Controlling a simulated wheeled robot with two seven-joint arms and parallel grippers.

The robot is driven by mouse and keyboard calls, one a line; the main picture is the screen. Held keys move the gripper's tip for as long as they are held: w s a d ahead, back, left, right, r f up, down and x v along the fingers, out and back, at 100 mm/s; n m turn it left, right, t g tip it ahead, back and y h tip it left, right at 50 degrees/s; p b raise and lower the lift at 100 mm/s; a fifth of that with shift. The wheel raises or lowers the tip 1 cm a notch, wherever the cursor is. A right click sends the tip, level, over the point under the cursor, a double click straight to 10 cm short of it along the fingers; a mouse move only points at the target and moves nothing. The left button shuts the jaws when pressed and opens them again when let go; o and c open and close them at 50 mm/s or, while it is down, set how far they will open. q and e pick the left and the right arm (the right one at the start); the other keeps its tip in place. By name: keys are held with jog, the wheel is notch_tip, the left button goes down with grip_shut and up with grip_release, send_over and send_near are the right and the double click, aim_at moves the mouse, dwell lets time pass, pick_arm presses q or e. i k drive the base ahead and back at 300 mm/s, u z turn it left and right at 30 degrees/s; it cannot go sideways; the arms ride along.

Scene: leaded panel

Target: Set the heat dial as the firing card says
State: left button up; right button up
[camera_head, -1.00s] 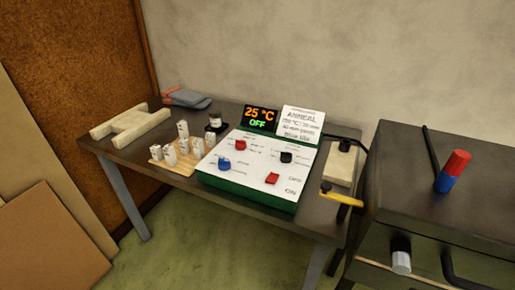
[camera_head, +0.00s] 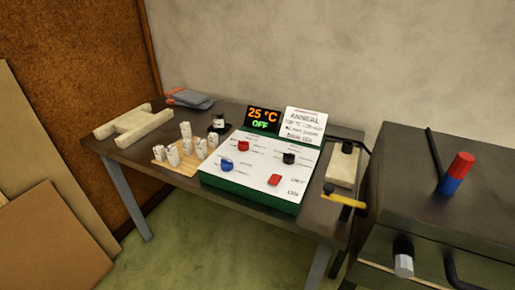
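A control box (camera_head: 246,194) with a white top and green sides sits on the dark table. A display (camera_head: 263,119) behind the box reads 25 °C and OFF. The white firing card (camera_head: 303,125) stands beside it, headed ANNEAL, with smaller lines that are hard to read. Neither gripper is in view.
Several white pegs stand on a wooden board (camera_head: 163,155) left of the box, near a small dark jar (camera_head: 218,122). A pale wooden frame (camera_head: 133,125) lies at the table's left. A dark kiln-like box (camera_head: 415,180) with a red-and-blue cylinder (camera_head: 457,174) stands at the right.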

aim_at(242, 146)
jog(key=z, duration=1.95)
jog(key=k, duration=1)
jog(key=u, duration=0.6)
